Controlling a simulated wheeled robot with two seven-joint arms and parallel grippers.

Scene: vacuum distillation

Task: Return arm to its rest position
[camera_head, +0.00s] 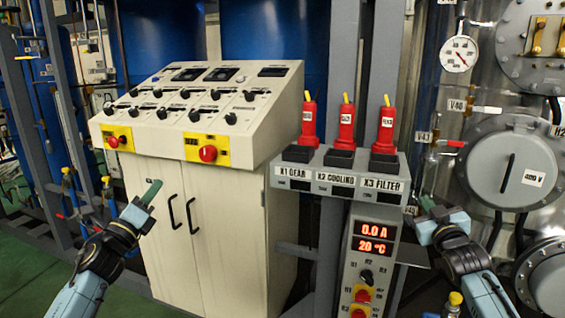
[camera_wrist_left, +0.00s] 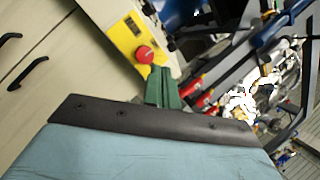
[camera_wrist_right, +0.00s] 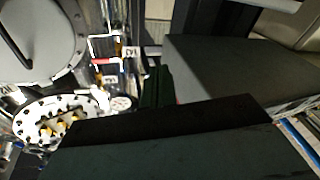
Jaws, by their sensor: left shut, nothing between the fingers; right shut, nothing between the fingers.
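My left gripper (camera_head: 151,192) is in front of the white control cabinet (camera_head: 205,240), with its green fingers shut and empty. Its fingers also show in the left wrist view (camera_wrist_left: 161,88), with a red button on a yellow plate beyond them. My right gripper (camera_head: 427,204) is at the right, below the plug shelf and in front of the steel vessel. Its dark green fingers are shut and empty, and they also show in the right wrist view (camera_wrist_right: 156,84). Both arms reach up from the bottom of the head view.
A grey shelf (camera_head: 340,182) labelled X1 GEAR, X2 COOLING and X3 FILTER bears three red plugs (camera_head: 346,127). Below it is a panel (camera_head: 372,265) reading 0.0 A and 20 °C. A steel vessel (camera_head: 515,100) with a gauge (camera_head: 459,54) and valves stands at the right.

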